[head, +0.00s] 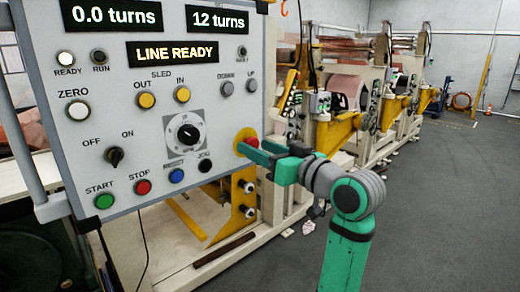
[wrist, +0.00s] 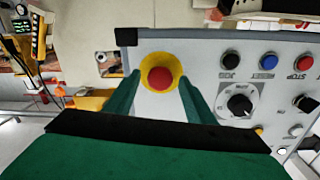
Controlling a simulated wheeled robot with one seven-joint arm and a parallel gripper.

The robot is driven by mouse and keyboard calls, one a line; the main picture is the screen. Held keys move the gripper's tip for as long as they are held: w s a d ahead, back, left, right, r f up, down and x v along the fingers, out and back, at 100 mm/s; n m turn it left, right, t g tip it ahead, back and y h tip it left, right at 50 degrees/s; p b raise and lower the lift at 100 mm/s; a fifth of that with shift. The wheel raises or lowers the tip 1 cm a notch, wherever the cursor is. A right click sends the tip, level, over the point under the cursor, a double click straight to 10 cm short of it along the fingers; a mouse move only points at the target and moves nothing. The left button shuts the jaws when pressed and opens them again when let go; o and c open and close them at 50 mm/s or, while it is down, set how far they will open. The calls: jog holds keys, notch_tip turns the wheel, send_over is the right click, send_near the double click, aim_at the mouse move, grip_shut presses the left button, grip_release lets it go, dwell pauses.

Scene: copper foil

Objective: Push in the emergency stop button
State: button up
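The emergency stop button (wrist: 160,78) is a red knob on a round yellow plate (wrist: 149,61). In the wrist view it sits between the two green fingers of my gripper (wrist: 159,82), with a gap visible on each side. In the head view the button (head: 251,141) is at the right edge of the grey control panel (head: 130,95), partly hidden by my gripper (head: 250,147). My gripper is open and empty, its fingertips close to the panel. I cannot tell whether they touch the panel or the yellow plate.
The panel also carries a black dial (head: 188,134), a black jog button (head: 205,165), a blue button (head: 176,176), a red stop button (head: 142,187) and a green start button (head: 104,201). Its display reads LINE READY (head: 172,52). Yellow and cream machinery (head: 345,130) stands behind; grey floor (head: 440,210) is clear at right.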

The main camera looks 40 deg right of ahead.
grip_shut()
jog(key=shift+w, duration=0.5)
jog(key=shift+o, duration=0.9)
grip_release()
jog(key=s, duration=1)
jog(key=shift+s+d, duration=0.2)
jog(key=shift+s, duration=0.2)
